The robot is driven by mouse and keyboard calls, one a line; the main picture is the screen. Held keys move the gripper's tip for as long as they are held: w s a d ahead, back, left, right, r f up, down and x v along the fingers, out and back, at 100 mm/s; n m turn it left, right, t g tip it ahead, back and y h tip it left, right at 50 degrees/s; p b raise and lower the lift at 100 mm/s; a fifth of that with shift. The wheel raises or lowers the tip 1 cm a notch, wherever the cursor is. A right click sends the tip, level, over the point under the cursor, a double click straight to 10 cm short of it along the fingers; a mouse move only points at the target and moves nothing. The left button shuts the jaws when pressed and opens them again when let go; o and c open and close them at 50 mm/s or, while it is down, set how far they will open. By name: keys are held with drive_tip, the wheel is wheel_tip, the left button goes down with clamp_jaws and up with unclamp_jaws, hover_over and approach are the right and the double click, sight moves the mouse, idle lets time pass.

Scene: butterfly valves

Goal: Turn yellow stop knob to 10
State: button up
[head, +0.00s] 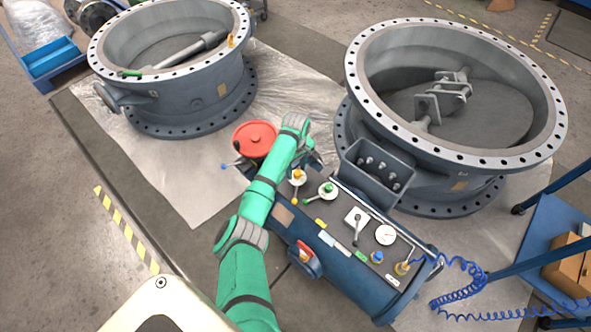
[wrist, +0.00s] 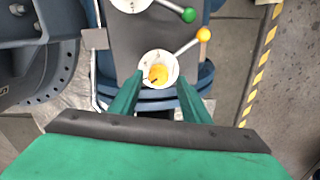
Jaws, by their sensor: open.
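The yellow stop knob (wrist: 158,73) sits in the middle of a round white dial in the wrist view. A lever with a yellow ball (wrist: 204,34) runs from the dial to the upper right. In the head view the yellow knob (head: 298,174) is on the blue console, just below the end of my arm. My gripper (wrist: 159,78) is open, its two green fingers reaching to either side of the dial's lower part, with the knob between their tips. I cannot tell whether they touch it. No scale numbers are readable.
A green-knobbed dial (head: 327,190) is beside the yellow one. A red handwheel (head: 255,138) stands behind to the left. A dark box with bolts (head: 376,170) and a large valve ring (head: 455,95) lie to the right. A gauge (head: 386,235) is farther along the console (head: 335,255).

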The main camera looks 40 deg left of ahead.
drive_tip(key=shift+w+d+f, duration=0.15)
drive_tip(key=shift+d+f, duration=0.15)
drive_tip(key=shift+a, duration=0.1)
drive_tip(key=c, duration=1)
drive_tip(key=shift+c, duration=0.2)
